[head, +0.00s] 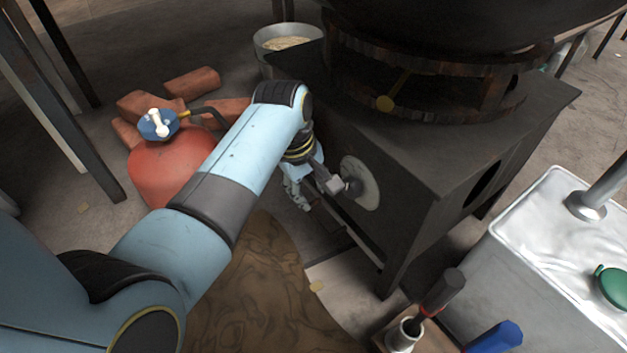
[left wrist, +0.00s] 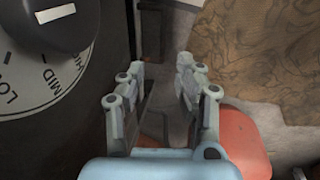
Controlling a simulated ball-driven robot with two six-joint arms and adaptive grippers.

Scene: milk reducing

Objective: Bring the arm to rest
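My left arm reaches in from the left in the head view, and its gripper (head: 318,195) is beside the front of the dark stove (head: 410,160). The stove's round dial (head: 364,186) is just to the right of the fingers in the head view. In the left wrist view, the gripper (left wrist: 158,75) is open with nothing between its fingers. The dial (left wrist: 45,75) and its black knob (left wrist: 50,20) are at the upper left, apart from the fingers. LO, MID and part of a HI marking show. My right gripper is not in view.
A red gas cylinder (head: 165,172) stands behind my left arm, near several bricks (head: 192,83). A bucket (head: 287,42) is at the back. A large metal container (head: 545,250) and tool handles (head: 440,292) are at the lower right. A brown patterned surface (head: 262,290) lies below.

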